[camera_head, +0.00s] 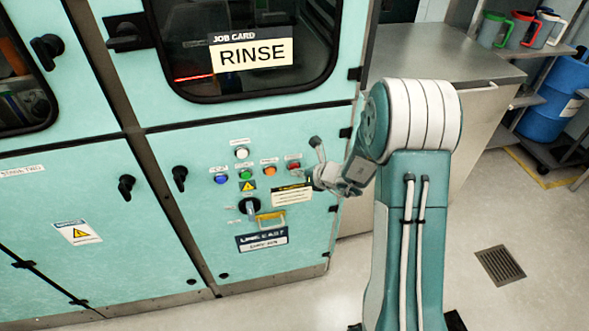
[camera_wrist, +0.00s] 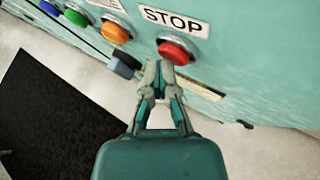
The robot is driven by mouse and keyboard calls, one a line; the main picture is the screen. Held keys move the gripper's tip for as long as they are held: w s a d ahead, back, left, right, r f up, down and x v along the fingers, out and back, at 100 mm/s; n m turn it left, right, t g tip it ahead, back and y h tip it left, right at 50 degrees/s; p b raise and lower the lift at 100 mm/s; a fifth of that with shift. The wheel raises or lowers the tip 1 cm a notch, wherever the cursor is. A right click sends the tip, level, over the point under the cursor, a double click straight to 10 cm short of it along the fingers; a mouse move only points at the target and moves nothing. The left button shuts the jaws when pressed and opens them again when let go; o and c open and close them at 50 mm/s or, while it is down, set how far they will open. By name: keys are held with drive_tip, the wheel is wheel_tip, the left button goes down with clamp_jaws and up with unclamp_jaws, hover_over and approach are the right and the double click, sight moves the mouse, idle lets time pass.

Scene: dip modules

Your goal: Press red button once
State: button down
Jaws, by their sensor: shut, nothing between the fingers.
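The red button (camera_wrist: 174,52) sits on the teal cabinet panel under a STOP label, with a metal ring around it. It also shows small in the head view (camera_head: 294,167) at the right end of the button group. My gripper (camera_wrist: 158,68) is shut and empty, its tips just below and left of the red button in the wrist view. I cannot tell whether the tips touch it. In the head view my gripper (camera_head: 317,146) is close to the panel, to the right of the red button.
Orange (camera_head: 270,171), green (camera_head: 246,174), blue (camera_head: 221,179) and white (camera_head: 241,153) buttons are to its left. A rotary switch (camera_head: 249,206) and yellow handle (camera_head: 270,217) are below. A RINSE job card (camera_head: 252,54) hangs above. Floor around the drain (camera_head: 499,265) is clear.

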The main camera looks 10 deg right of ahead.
drive_tip(key=shift+s, duration=0.75)
drive_tip(key=s, duration=0.5)
idle(0.8)
